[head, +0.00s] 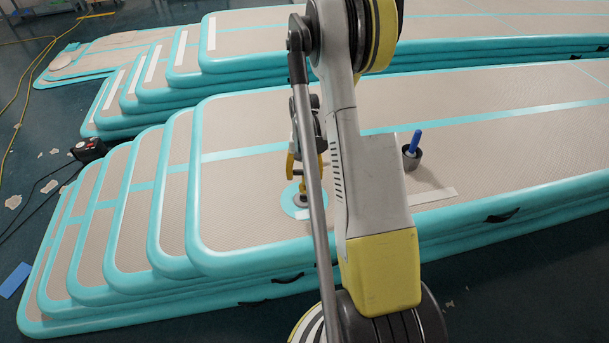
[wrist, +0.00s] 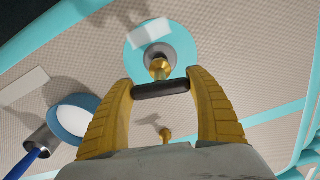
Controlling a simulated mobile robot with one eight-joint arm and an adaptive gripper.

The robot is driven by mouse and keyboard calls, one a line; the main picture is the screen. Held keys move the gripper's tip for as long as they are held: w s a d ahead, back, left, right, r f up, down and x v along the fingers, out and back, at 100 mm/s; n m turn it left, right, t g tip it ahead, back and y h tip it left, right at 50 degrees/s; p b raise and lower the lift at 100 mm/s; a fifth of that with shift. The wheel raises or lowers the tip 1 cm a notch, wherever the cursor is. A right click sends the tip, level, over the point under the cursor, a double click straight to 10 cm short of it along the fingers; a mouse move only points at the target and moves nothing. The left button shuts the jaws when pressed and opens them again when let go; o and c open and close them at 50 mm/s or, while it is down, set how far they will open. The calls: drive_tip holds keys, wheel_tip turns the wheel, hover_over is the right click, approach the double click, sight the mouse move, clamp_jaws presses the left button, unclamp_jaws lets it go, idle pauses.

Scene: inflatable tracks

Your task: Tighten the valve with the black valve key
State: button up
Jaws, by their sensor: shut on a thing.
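The black valve key (wrist: 160,90) has a dark cross-bar handle and a brass-coloured shaft. In the wrist view my gripper (wrist: 161,92) is shut on the handle, with a yellow finger at each end. The shaft reaches toward the grey valve (wrist: 178,52), set in a round turquoise patch on the beige track; whether it is fully seated cannot be told. In the head view my gripper (head: 303,172) is over the turquoise patch (head: 291,203), partly hidden by my arm.
A grey cup (head: 412,157) with a blue-handled item (head: 415,141) stands to the right. The wrist view shows a blue-and-white round object (wrist: 72,119) and a small brass piece (wrist: 165,134). Stacked tracks (head: 250,230) surround the area; a black box (head: 89,149) is left.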

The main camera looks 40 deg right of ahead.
drive_tip(key=shift+r+p, duration=0.8)
drive_tip(key=shift+r, duration=0.75)
drive_tip(key=w+a+r+n, duration=0.1)
drive_tip(key=a, duration=0.4)
drive_tip(key=w+a+r+n, duration=0.1)
drive_tip(key=a+r+n, duration=0.1)
drive_tip(key=a, duration=0.4)
drive_tip(key=w+a+r+n, duration=0.1)
drive_tip(key=a+r, duration=0.1)
drive_tip(key=a, duration=0.3)
drive_tip(key=shift+w+a+r+n, duration=0.2)
drive_tip(key=shift+w+a+n, duration=0.05)
drive_tip(key=shift+a+n, duration=0.15)
drive_tip(key=a+r+n, duration=0.1)
drive_tip(key=a, duration=0.3)
drive_tip(key=s+a+r+n, duration=0.1)
drive_tip(key=a, duration=0.3)
drive_tip(key=s+a+r+n, duration=0.1)
drive_tip(key=a+n, duration=0.1)
drive_tip(key=a, duration=0.2)
drive_tip(key=shift+a+r, duration=0.3)
drive_tip(key=shift+r, duration=0.05)
